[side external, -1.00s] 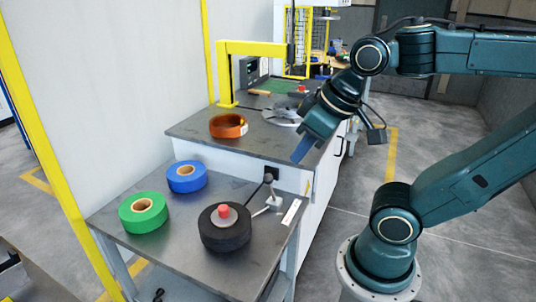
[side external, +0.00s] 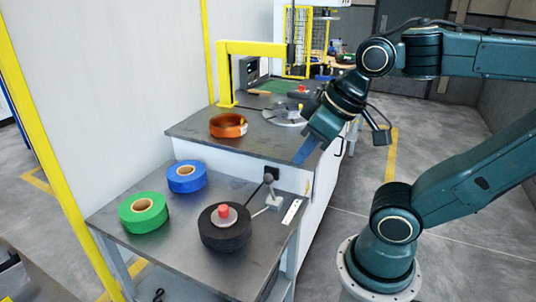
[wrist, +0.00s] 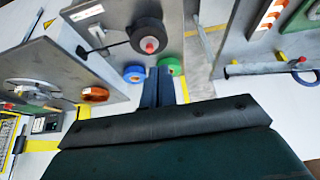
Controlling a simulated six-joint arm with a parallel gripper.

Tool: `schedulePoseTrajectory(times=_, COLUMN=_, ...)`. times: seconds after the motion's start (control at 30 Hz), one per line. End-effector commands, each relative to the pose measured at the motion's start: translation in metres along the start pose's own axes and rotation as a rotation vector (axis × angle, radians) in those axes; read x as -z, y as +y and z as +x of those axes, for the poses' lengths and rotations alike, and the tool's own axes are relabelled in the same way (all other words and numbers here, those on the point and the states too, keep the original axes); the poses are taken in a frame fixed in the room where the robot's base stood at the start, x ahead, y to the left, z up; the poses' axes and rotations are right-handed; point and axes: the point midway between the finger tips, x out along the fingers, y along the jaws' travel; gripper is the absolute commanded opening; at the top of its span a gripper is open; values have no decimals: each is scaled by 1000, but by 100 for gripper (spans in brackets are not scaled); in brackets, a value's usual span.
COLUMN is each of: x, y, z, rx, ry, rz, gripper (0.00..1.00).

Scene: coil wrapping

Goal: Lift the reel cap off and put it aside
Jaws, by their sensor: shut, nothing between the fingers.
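The reel cap (side external: 224,213), a grey disc with a red knob, sits on top of the black reel (side external: 226,236) on the near table. In the wrist view the black reel (wrist: 146,34) and its red knob (wrist: 150,47) show near the top. My gripper (side external: 299,158) points down and to the left, above and well apart from the cap, near the workbench's right edge. Its blue fingers (wrist: 157,72) are together and empty in the wrist view.
A blue roll (side external: 187,177) and a green roll (side external: 143,213) lie left of the black reel. A small metal arm fixture (side external: 272,193) stands close behind it at right. An orange coil (side external: 228,125) and a round machine plate (side external: 286,117) are on the workbench. The near table's front is clear.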

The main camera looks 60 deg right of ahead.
Motion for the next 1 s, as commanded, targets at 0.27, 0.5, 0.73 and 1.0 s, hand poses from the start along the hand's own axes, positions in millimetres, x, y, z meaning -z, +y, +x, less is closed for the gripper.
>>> schedulePoseTrajectory(times=0.27, x=0, y=0, z=0, rx=0, ry=0, rz=0, gripper=2)
schedulePoseTrajectory(times=0.5, x=5, y=1, z=2, rx=-2, ry=-11, rz=23, gripper=49)
schedulePoseTrajectory(times=0.73, x=26, y=3, z=11, rx=-11, ry=-59, rz=129, gripper=93)
schedulePoseTrajectory(times=1.0, x=63, y=10, z=36, rx=-38, ry=-142, rz=330, gripper=93)
